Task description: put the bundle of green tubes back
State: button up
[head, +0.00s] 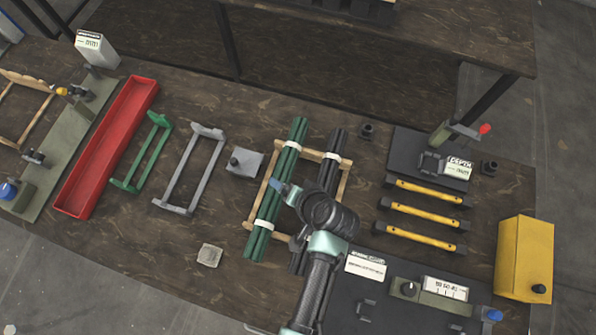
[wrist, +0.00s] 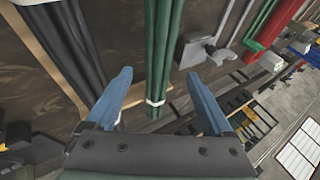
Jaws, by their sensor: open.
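The bundle of green tubes (head: 291,152) lies across a light wooden rack (head: 315,155), bound by white bands near both ends. A bundle of black tubes (head: 328,176) lies on the same rack to its right. My gripper (head: 283,188) is over the green bundle, with its blue fingers open. In the wrist view, the green tubes (wrist: 159,45) run between the spread fingers (wrist: 158,86), with a white band near their lower end. I cannot tell the height gap between fingers and tubes. My wrist hides part of the black bundle and rack.
An empty green rack (head: 143,155), an empty grey rack (head: 190,170) and a red tray (head: 105,150) lie to the left. A grey block (head: 244,163) sits close beside the green bundle. Yellow-black bars (head: 424,212) and a yellow box (head: 524,258) are to the right.

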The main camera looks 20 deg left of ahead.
jog(key=v, duration=0.6)
jog(key=w+d+r+t+h, duration=0.1)
jog(key=w+r+t, duration=0.4)
jog(key=r, duration=0.6)
jog(key=w+d+r+n+t+h, duration=0.1)
jog(key=w+d+r+t, duration=0.1)
jog(key=w+r, duration=0.7)
jog(key=w+d+r+t+h, duration=0.1)
jog(key=w+r+t, duration=0.35)
jog(key=r, duration=0.95)
notch_tip(320, 180, up, 17)
jog(key=s+t+h, duration=0.1)
jog(key=s+t, duration=0.1)
jog(key=t, duration=0.3)
jog(key=s+d+r+t+h, duration=0.1)
jog(key=s+r+t, duration=0.2)
jog(key=r, duration=0.6)
jog(key=s+d+r+t+h, duration=0.1)
jog(key=s+r+t, duration=0.2)
jog(key=s+r, duration=0.5)
jog(key=shift+s+r+n, duration=0.3)
jog(key=shift+s+r, duration=0.05)
jog(key=shift+r, duration=0.6)
jog(key=shift+t, duration=0.25)
